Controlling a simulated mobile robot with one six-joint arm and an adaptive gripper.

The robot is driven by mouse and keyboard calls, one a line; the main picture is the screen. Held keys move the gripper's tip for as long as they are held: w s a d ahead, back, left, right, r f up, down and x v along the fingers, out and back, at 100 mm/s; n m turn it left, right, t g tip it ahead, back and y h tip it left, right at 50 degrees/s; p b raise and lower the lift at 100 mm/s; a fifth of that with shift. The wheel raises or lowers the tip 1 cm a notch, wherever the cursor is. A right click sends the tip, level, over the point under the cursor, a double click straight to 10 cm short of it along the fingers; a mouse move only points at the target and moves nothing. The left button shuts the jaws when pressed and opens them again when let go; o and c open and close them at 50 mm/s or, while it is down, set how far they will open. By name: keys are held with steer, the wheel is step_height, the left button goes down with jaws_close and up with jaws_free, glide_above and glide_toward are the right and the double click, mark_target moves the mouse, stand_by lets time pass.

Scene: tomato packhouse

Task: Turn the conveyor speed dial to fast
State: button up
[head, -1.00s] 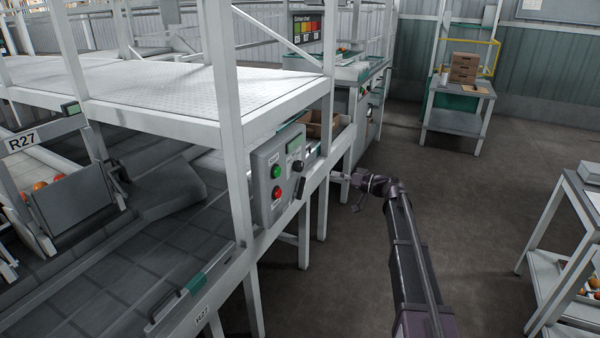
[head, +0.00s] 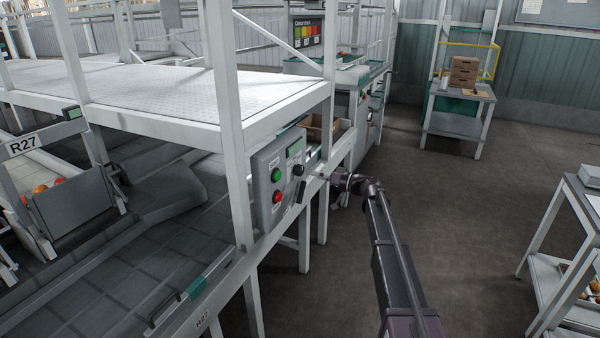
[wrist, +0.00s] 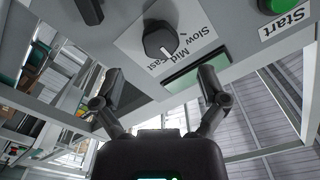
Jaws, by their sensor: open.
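The speed dial (wrist: 160,40) is a round black knob on a white label plate marked Slow, Mid and Fast. Its pale pointer line is on the side towards Mid and Fast; I cannot tell exactly which mark it meets. In the head view the dial (head: 298,170) is on the right face of the grey control box (head: 262,205). My gripper (wrist: 161,87) is open and empty, its two fingers spread apart in front of the dial, not touching it.
The box has a green Start button (head: 277,175), a red button (head: 278,197), a small display (head: 295,148) and a black lever (head: 301,190) below the dial. White frame posts (head: 233,130) stand close by. Open floor (head: 450,220) lies to the right.

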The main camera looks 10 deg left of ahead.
mark_target(302, 171)
steer(key=shift+x, duration=3.3)
steer(key=c, duration=1.1)
